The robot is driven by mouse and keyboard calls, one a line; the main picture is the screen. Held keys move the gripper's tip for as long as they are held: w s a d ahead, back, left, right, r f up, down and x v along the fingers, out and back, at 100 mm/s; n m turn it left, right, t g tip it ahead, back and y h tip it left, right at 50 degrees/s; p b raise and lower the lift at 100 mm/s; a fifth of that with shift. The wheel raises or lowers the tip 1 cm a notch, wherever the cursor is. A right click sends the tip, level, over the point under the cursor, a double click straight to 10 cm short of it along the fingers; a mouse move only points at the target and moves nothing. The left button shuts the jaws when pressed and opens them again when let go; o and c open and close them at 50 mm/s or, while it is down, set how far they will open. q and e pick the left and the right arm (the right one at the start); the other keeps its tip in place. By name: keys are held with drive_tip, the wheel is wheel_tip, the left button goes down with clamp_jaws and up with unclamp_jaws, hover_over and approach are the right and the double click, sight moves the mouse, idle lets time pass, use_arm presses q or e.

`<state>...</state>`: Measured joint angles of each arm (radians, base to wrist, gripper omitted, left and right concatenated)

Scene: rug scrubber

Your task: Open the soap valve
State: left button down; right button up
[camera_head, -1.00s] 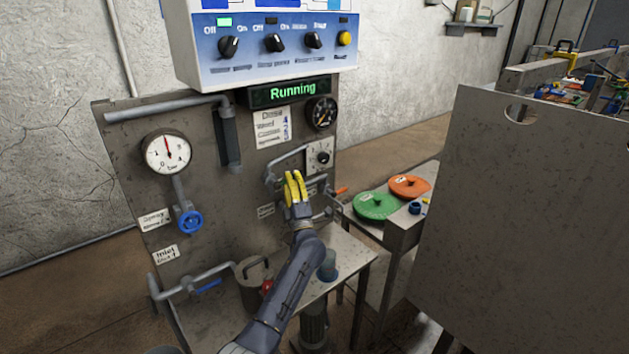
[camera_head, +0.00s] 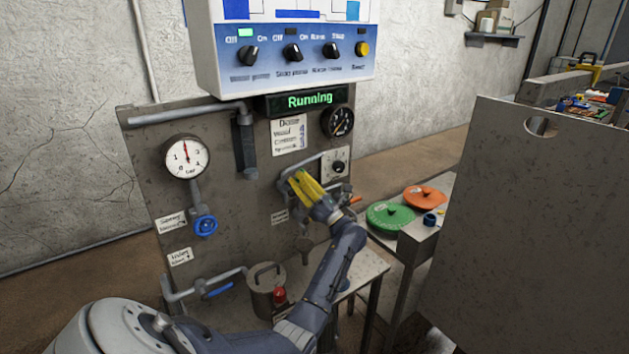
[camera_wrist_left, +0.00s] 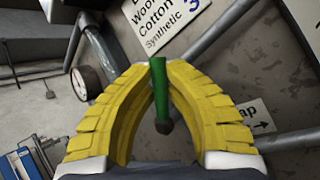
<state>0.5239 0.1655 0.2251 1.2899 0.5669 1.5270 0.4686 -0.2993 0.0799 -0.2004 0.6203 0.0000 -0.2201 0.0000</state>
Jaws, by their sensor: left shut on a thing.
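My left gripper (camera_head: 300,184), with yellow ridged fingers, is at the grey panel, below the dial box and beside the pipes. In the left wrist view the fingertips (camera_wrist_left: 158,66) are closed around a green valve lever (camera_wrist_left: 161,92). The lever runs between the fingers, and its dark lower end shows in the gap. A white label ending in "ap" with an arrow (camera_wrist_left: 256,118) is on the panel to its right. In the head view the lever is hidden by the gripper. My right gripper is in neither view.
A blue valve wheel (camera_head: 205,226) hangs under a pressure gauge (camera_head: 186,157) at the left. An orange handle (camera_head: 355,199) is just right of my gripper. A lidded metal pot (camera_head: 265,290) stands below. Green (camera_head: 390,216) and orange lids (camera_head: 424,196) lie at the right.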

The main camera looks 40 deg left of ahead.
use_arm(q)
drive_tip(key=n+g+h, duration=0.1)
drive_tip(key=n, duration=0.1)
drive_tip(key=s+n+g, duration=0.1)
drive_tip(key=n+g, duration=0.1)
drive_tip(key=r+n+g+h, duration=0.1)
drive_tip(key=n, duration=0.1)
drive_tip(key=shift+s+a+n+g+h, duration=0.2)
drive_tip(key=shift+s+n+g+h, duration=0.1)
drive_tip(key=shift+n, duration=0.1)
drive_tip(key=shift+s+a+n+g+h, duration=0.1)
drive_tip(key=shift+s+n+g+h, duration=0.2)
drive_tip(key=shift+n, duration=0.3)
drive_tip(key=shift+s+n+g+h, duration=0.15)
drive_tip(key=shift+n+h, duration=0.25)
drive_tip(key=shift+n, duration=0.2)
drive_tip(key=shift+f, duration=0.1)
drive_tip(key=c, duration=1.4)
unclamp_jaws()
drive_tip(key=shift+s+a, duration=0.1)
drive_tip(key=v, duration=1.2)
